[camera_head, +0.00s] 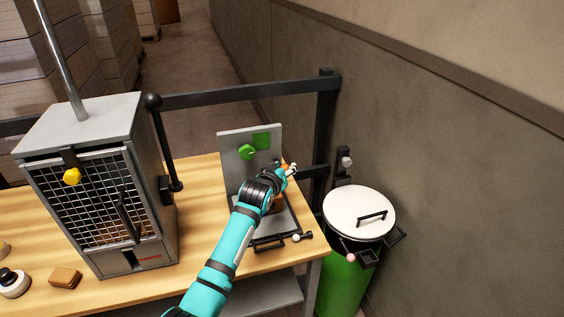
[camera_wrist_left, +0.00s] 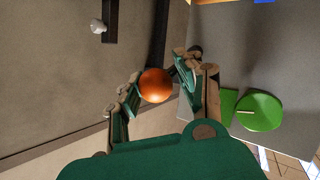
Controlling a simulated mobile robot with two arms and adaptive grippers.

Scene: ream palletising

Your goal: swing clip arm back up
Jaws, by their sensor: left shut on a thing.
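A grey upright plate (camera_head: 232,150) stands on the bench, with a green knob (camera_head: 246,152) and a green square (camera_head: 262,140) on its face. My left gripper (camera_head: 288,171) is at the plate's right edge, about halfway up. In the left wrist view its fingers (camera_wrist_left: 158,92) are shut on an orange ball knob (camera_wrist_left: 155,85), which I take for the clip arm's end. The arm behind the knob is mostly hidden. The green knob also shows in the wrist view (camera_wrist_left: 262,113), right of the fingers. My right gripper is not in view.
A grey caged cabinet (camera_head: 105,190) with a black lever (camera_head: 162,140) stands left on the wooden bench (camera_head: 205,185). A green bin with a white lid (camera_head: 350,208) stands right of the bench. A dark rail (camera_head: 240,94) and a wall are behind.

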